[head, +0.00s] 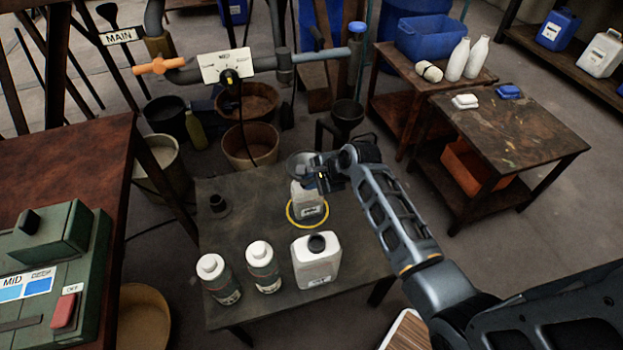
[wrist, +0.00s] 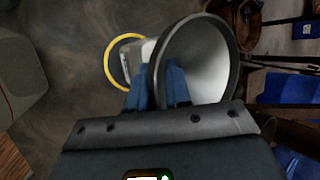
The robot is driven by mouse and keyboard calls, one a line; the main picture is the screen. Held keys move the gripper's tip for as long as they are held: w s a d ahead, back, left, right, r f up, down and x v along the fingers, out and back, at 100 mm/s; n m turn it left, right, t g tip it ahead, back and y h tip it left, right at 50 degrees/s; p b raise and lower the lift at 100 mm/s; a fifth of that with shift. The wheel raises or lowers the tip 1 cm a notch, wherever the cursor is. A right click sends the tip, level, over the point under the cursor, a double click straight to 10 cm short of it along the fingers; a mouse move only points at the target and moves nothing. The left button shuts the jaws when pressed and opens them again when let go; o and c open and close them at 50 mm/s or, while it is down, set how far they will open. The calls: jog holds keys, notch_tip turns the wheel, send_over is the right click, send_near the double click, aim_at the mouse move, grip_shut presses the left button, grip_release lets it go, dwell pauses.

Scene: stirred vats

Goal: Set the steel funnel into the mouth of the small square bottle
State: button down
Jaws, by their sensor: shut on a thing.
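The steel funnel (wrist: 208,62) shows in the wrist view as a wide grey cone, with my gripper (wrist: 158,82) shut on it at its near left side. In the head view the funnel (head: 299,160) is partly hidden behind my gripper (head: 320,175). The small square bottle (head: 308,200) is white with a label and stands inside a yellow ring (head: 291,217) on the dark table. The funnel is above the bottle's top. The bottle (wrist: 148,50) is partly hidden by the funnel in the wrist view. I cannot tell whether the spout is in the mouth.
A larger white jug with a dark cap (head: 316,262) and two round white-capped bottles (head: 262,267) stand at the table's front. A small dark fitting (head: 218,204) sits at the left. The table (head: 237,228) is bare around the ring. A pipe (head: 200,75) crosses behind.

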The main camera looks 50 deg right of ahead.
jog(key=c, duration=1)
grip_release()
jog(key=shift+p+v, duration=0.6)
jog(key=shift+v, duration=3.35)
